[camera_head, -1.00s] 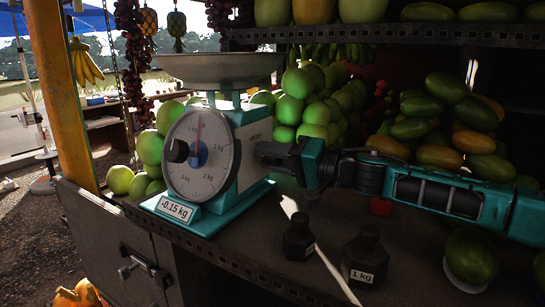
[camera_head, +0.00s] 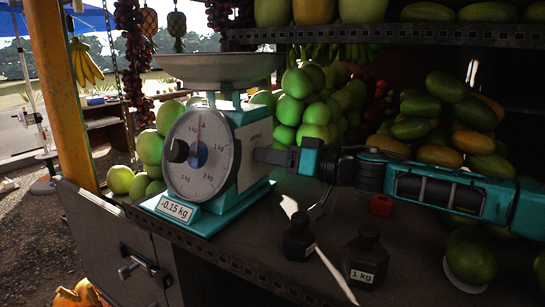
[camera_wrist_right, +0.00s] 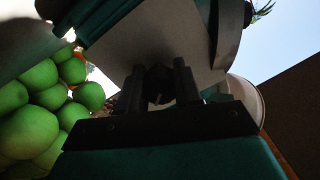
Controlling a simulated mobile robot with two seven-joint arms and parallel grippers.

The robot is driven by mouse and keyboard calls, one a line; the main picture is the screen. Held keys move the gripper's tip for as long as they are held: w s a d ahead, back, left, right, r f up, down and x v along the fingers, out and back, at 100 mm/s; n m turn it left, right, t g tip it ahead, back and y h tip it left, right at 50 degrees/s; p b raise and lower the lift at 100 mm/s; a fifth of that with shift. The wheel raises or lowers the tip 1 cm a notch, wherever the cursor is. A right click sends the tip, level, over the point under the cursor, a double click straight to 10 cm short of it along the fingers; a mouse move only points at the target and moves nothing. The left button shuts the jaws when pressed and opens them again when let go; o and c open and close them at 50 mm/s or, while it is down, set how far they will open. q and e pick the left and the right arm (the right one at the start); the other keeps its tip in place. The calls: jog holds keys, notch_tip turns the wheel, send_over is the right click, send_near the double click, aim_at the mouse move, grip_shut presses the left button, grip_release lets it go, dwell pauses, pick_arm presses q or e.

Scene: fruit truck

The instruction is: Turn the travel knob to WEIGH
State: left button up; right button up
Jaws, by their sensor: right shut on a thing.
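An empty metal pan (camera_head: 219,68) sits on top. My right gripper (camera_head: 262,155) reaches in from the right to the scale's right side. In the right wrist view its two fingers (camera_wrist_right: 160,86) are closed on a small dark part, apparently the travel knob, against the pale housing. The fingers mostly hide it, and no WEIGH mark is readable. My left gripper is not in view.
Green fruit (camera_head: 312,112) is piled close behind the scale.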

jog(key=n, duration=0.5)
jog(key=shift+n+h, duration=0.3)
jog(key=shift+n, duration=2)
jog(key=o, duration=1)
jog(key=shift+o, duration=0.2)
jog(key=shift+d, duration=0.1)
jog(key=f+v, duration=0.1)
jog(key=v, duration=1.1)
jog(key=shift+s+d+r, duration=0.25)
jog(key=shift+s+r, duration=0.1)
jog(key=shift+s, duration=0.05)
